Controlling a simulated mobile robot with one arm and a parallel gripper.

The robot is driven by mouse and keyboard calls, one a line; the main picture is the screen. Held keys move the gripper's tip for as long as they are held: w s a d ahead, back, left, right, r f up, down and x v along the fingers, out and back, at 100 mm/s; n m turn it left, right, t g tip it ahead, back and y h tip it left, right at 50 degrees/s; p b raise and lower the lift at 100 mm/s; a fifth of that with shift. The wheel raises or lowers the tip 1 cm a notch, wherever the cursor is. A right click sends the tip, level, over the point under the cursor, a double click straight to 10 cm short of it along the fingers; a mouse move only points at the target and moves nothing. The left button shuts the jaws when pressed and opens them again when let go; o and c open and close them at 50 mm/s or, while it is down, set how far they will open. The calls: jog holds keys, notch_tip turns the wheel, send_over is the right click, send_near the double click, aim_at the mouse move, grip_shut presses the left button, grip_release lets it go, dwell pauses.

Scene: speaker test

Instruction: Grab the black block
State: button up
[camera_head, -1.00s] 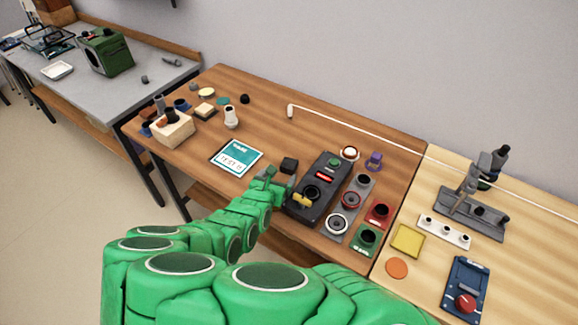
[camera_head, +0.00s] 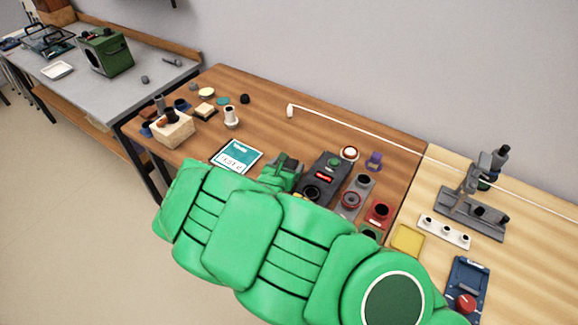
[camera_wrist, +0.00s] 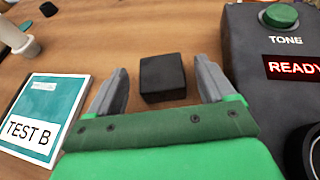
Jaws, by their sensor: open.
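The black block (camera_wrist: 163,78) is a small dark cube on the brown wooden table. In the wrist view it sits between and slightly beyond the two grey fingers of my gripper (camera_wrist: 160,88). The fingers are open, with a gap on each side of the block, and nothing is held. In the head view my gripper (camera_head: 285,165) is over the table, between the teal card and the dark tone box. The block cannot be made out there, as my green arm and gripper cover that spot.
The teal "TEST B" card (camera_wrist: 42,112) lies left of my gripper. The dark tone box (camera_wrist: 262,75), with a green button and a red "READY" display, stands close on the right. Speaker parts (camera_head: 350,198) lie beyond the box.

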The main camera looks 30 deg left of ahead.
jog(key=shift+x, duration=1)
jog(key=c, duration=1.1)
